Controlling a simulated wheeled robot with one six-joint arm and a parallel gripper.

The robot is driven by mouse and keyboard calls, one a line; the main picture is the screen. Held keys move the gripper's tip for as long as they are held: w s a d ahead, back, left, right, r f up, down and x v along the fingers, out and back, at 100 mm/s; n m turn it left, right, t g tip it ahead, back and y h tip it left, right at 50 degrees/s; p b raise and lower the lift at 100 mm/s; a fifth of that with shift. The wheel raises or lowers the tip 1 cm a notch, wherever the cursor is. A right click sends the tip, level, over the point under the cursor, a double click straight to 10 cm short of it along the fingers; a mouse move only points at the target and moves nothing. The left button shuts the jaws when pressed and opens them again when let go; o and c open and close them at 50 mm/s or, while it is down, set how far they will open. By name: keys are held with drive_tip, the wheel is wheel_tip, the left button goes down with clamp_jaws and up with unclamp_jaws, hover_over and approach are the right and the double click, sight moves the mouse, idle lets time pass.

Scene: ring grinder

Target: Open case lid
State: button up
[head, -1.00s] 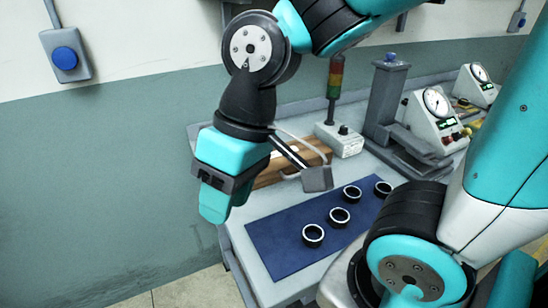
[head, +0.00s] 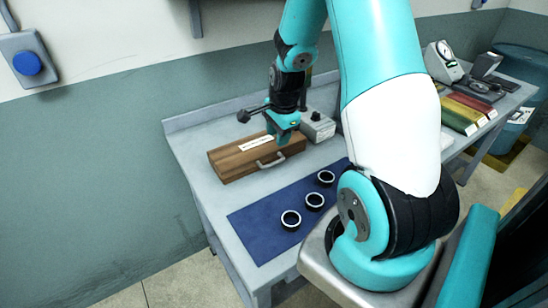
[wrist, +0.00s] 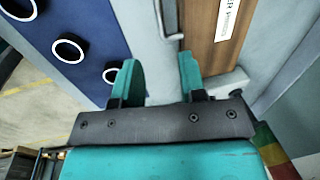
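The brown wooden case (head: 232,163) lies closed on the table, with a white label on its lid and a grey handle (head: 271,162) on its front side. In the wrist view the case (wrist: 198,48) and its handle (wrist: 162,22) show beyond the fingers. My gripper (head: 282,140) points down at the right end of the case. In the wrist view the gripper (wrist: 158,75) is open with nothing between its fingers. I cannot tell whether a finger touches the case.
A blue mat (head: 262,217) with several dark rings (head: 291,220) lies in front of the case. A grey box (head: 318,127) stands just right of the case. A dial gauge (head: 442,62) and coloured bins (head: 462,108) are farther right. A wall is behind the table.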

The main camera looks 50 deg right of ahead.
sight(274, 163)
drive_tip(key=f, duration=0.3)
drive_tip(key=w+f+p, duration=0.1)
drive_tip(key=f, duration=0.3)
drive_tip(key=w+f, duration=0.1)
drive_tip(key=f, duration=0.2)
drive_tip(key=shift+d+f+p, duration=0.2)
drive_tip(key=shift+f+p, duration=0.1)
drive_tip(key=shift+f, duration=0.05)
clamp_jaws()
